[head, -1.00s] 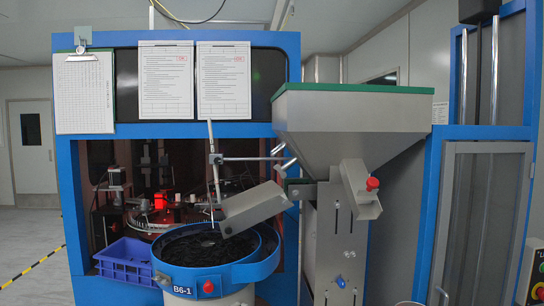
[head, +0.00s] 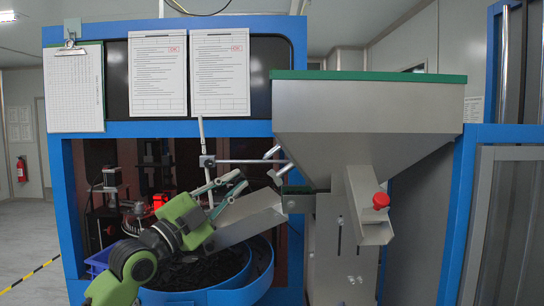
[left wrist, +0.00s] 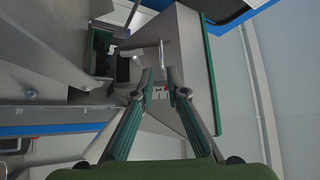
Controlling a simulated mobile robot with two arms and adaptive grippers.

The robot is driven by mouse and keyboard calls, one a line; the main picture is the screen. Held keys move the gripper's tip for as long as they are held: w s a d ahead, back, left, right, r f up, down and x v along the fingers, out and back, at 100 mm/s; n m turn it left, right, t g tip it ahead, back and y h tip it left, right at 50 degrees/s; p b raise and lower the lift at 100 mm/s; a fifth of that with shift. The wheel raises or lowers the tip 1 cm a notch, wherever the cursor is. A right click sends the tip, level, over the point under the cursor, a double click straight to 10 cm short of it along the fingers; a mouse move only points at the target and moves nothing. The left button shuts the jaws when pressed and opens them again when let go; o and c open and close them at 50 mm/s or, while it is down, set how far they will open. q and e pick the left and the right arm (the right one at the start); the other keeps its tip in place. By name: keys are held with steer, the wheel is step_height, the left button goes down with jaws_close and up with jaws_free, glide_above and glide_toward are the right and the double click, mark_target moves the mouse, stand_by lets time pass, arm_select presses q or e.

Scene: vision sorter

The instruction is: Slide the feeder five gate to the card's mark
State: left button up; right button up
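The grey feeder hopper (head: 365,115) with a green rim stands right of the blue cabinet. A red knob (head: 381,200) sits on an angled metal housing (head: 368,222) at its front. A sloping chute (head: 250,217) runs from it towards a round bowl (head: 205,270) of dark parts. I cannot tell which plate is the gate, and no mark is readable. Two printed cards (head: 158,75) hang on the cabinet. My left gripper (head: 243,180) is open and appears empty beside the chute's upper end; its open fingers show in the left wrist view (left wrist: 166,84). My right gripper is out of view.
A clipboard (head: 75,88) hangs at the cabinet's left. A thin metal rod and clamp (head: 208,160) stand close behind my left gripper. A blue crate (head: 98,260) is partly hidden by my arm. A blue-framed door stands at the right.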

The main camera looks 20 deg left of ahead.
mark_target(265, 156)
arm_select(q)
steer(key=p+x, duration=0.4)
steer(key=x, duration=0.7)
steer(key=shift+d+r+p, duration=0.15)
steer(key=shift+r+p, duration=0.1)
steer(key=shift+p, duration=0.15)
steer(key=shift+w+d, duration=0.1)
steer(key=shift+w, duration=0.15)
jaws_close()
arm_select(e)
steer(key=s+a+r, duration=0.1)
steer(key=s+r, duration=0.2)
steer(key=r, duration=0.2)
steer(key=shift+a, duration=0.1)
